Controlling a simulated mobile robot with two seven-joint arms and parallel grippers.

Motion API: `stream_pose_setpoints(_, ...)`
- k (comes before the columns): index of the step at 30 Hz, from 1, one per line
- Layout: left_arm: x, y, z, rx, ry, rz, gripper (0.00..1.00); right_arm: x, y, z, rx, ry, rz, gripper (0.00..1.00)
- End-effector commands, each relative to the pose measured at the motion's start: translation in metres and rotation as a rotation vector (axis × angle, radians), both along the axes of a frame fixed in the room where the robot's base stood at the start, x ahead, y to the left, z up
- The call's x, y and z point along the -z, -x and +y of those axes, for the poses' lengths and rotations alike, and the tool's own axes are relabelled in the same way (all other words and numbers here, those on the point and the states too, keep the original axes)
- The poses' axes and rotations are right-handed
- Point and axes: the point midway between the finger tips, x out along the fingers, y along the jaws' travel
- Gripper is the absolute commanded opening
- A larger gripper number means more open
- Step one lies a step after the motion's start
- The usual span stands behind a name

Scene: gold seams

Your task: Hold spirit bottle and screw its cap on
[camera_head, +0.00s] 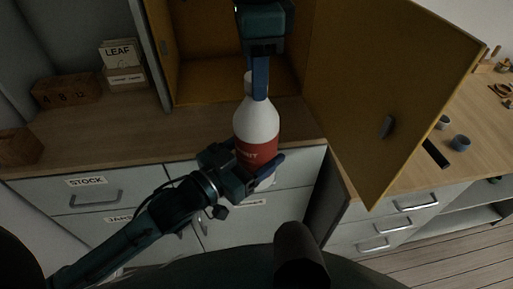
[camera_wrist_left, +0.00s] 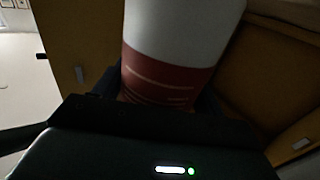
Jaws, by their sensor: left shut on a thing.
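The spirit bottle (camera_head: 257,122) is white with a red label band and stands nearly upright in front of the counter edge. My left gripper (camera_head: 256,168) is shut around its lower part. In the left wrist view the bottle (camera_wrist_left: 180,35) fills the upper middle, close to the camera. My right gripper (camera_head: 260,85) comes down from above, its blue finger in front of the bottle's neck. A small pale part (camera_head: 248,79) shows beside that finger; I cannot tell whether it is the cap or the neck. The right jaw gap is hidden edge-on.
An open yellow cabinet door (camera_head: 385,90) stands to the right. Behind is a wooden counter (camera_head: 110,133) with a LEAF box (camera_head: 121,54) and a brown box (camera_head: 67,90). Drawers (camera_head: 95,192) lie below. Small cups (camera_head: 460,143) stand on the right-hand worktop.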

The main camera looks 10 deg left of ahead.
Motion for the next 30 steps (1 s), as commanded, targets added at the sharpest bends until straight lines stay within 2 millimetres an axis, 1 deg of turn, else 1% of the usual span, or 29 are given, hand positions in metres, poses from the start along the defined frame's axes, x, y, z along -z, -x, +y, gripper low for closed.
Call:
stream_pose_setpoints(1,-0.0037,-0.0001,-0.0003,0.001,0.005,-0.008,0.07,-0.0005,0.0000,0.0000,0.000,0.000,0.000,0.38)
stream_pose_setpoints(2,-0.0036,-0.0001,-0.0003,0.001,0.005,-0.008,0.07,-0.0005,0.0000,0.0001,0.000,0.000,0.000,0.35)
stream_pose_setpoints(13,-0.0038,0.0000,-0.0005,0.002,0.005,-0.009,0.07,-0.0007,-0.0002,0.0002,0.000,0.000,-0.001,0.05)
stream_pose_setpoints(14,-0.0038,0.0000,-0.0005,0.002,0.005,-0.009,0.07,-0.0007,-0.0003,0.0002,0.000,0.000,-0.001,0.04)
stream_pose_setpoints(20,-0.0038,0.0002,-0.0007,0.002,0.004,-0.010,0.07,-0.0008,-0.0004,0.0002,0.011,-0.001,-0.002,0.03)
stream_pose_setpoints(21,-0.0038,0.0002,-0.0007,0.002,0.004,-0.010,0.07,-0.0008,-0.0004,0.0002,0.011,-0.001,-0.002,0.33)
stream_pose_setpoints(27,-0.0037,0.0001,-0.0006,0.002,0.004,-0.008,0.07,-0.0008,-0.0003,0.0002,0.011,0.000,-0.001,0.49)
stream_pose_setpoints(30,-0.0037,0.0000,-0.0005,0.002,0.004,-0.008,0.07,-0.0007,-0.0002,0.0002,0.011,0.000,-0.001,0.56)
